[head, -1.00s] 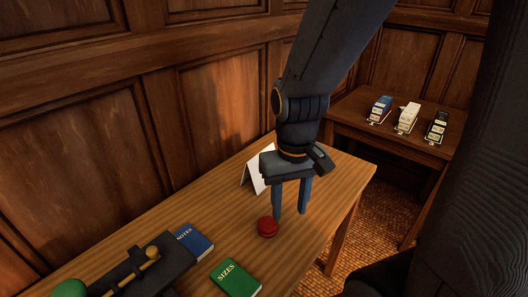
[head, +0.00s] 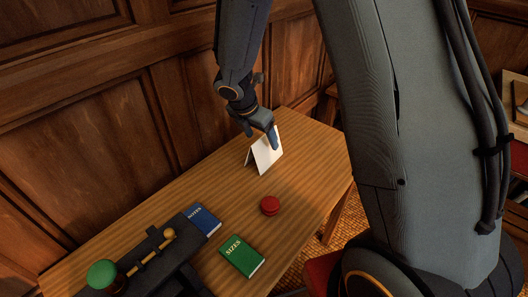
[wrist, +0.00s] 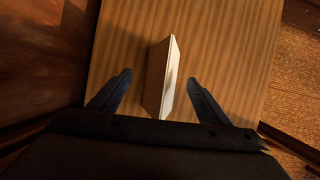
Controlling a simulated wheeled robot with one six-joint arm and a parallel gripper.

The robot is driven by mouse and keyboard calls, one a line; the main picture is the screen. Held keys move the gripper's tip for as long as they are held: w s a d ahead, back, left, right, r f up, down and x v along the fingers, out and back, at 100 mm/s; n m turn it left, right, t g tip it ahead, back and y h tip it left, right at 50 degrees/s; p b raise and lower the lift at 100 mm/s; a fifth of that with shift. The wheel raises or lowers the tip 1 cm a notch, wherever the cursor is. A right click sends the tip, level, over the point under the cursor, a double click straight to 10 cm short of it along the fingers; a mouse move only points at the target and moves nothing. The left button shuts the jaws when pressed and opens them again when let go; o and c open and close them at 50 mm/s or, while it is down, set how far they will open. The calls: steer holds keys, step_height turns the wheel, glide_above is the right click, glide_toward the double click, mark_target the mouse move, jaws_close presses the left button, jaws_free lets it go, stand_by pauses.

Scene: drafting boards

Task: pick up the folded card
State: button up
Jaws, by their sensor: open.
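The folded card (head: 267,158) is white and stands tent-like on the wooden table in the head view. In the wrist view the card (wrist: 164,75) stands between the lines of my two fingers, with its ridge running away from me. My gripper (head: 273,138) is at the top of the card in the head view, its fingers pointing down. In the wrist view my gripper (wrist: 155,93) is open, one finger on each side of the card's near end, with gaps showing on both sides. Whether a finger touches the card cannot be told.
A red round object (head: 270,205) sits on the table in front of the card. Wood panelling (head: 110,130) runs behind the table.

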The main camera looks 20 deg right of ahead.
mark_target(267, 148)
steer(key=x, duration=0.6)
steer(key=shift+s+d+f, duration=0.1)
steer(key=shift+s+d, duration=0.1)
steer(key=shift+s, duration=0.1)
steer(key=shift+f, duration=0.2)
steer(key=shift+f, duration=0.25)
steer(key=c, duration=1.1)
